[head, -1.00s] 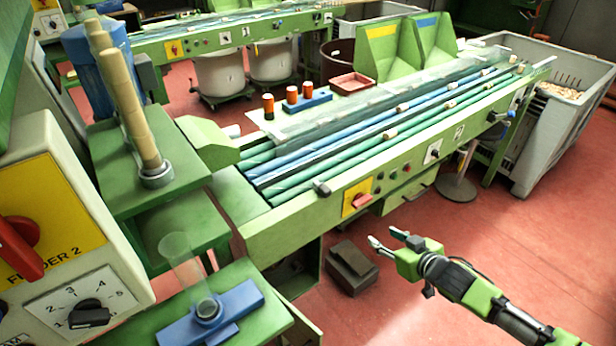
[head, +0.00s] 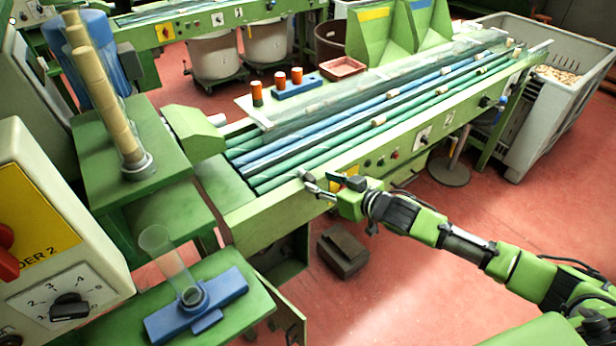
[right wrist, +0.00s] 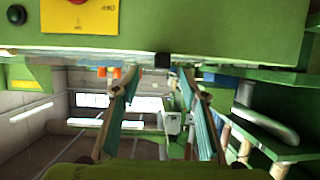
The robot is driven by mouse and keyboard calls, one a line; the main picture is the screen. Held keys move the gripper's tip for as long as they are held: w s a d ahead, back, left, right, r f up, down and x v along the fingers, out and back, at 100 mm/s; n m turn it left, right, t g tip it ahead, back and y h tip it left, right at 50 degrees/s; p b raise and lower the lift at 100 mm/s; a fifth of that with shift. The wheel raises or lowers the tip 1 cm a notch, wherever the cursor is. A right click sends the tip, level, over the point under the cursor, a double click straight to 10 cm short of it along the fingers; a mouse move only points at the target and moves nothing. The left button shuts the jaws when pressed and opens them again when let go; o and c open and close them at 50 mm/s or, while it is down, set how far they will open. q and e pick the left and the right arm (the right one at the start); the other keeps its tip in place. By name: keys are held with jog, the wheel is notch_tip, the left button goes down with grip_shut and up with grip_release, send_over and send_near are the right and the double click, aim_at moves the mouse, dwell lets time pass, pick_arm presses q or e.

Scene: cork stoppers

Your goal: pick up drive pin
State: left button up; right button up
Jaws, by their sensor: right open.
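A short dark pin-like part (head: 307,175), which I take to be the drive pin, sticks out from the front of the green conveyor bench near its left end. My right gripper (head: 319,183) is close in front of it with its fingers apart. In the head view the fingers partly crowd the pin, and I cannot tell whether they touch it. In the right wrist view a small black block (right wrist: 162,61) shows at the edge of the green panel, between and just beyond the open fingertips (right wrist: 158,74). Nothing is between the fingers. My left gripper is not in view.
The green conveyor bench (head: 262,213) carries blue and green belts with corks. A yellow switch plate (right wrist: 80,15) is beside the pin. A blue holder with a clear tube (head: 222,293) stands at lower left. A dark block (head: 343,250) lies on the open red floor.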

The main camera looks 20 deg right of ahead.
aim_at(311, 178)
jog(key=shift+w+a, duration=0.2)
jog(key=shift+w, duration=0.2)
jog(key=shift+p+x, duration=0.65)
jog(key=shift+x, duration=1.75)
jog(key=shift+a, duration=0.1)
jog(key=shift+s, duration=0.1)
grip_shut()
